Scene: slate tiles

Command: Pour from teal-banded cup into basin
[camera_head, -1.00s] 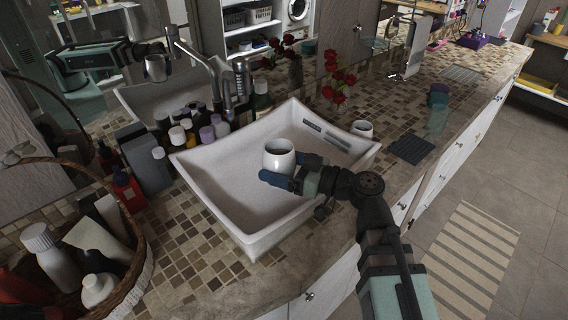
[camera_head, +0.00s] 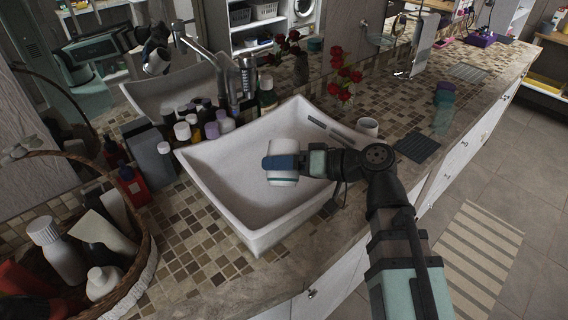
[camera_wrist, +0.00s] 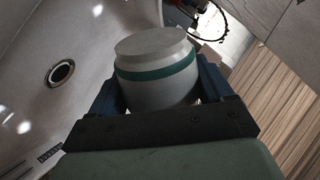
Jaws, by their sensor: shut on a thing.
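The teal-banded cup (camera_head: 283,147) is pale grey-white and is held over the basin (camera_head: 215,190), a white square sink with flared corners. My gripper (camera_head: 275,163) is shut on the cup, with a blue finger across its side. The cup is tipped over. Its teal band shows below the finger, and its mouth is not visible. In the wrist view, the cup (camera_wrist: 155,75) sits between the blue fingers, with a flat, closed-looking end towards the camera. The basin's drain (camera_wrist: 61,73) shows at left there. No poured contents can be made out.
Another white cup (camera_head: 367,127) stands behind the basin's right corner. Bottles (camera_head: 183,133) crowd its left side, near the faucet (camera_head: 205,60). A wicker basket (camera_head: 140,275) is at left. Red flowers (camera_head: 345,78) stand behind. A dark mat (camera_head: 416,147) lies at right.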

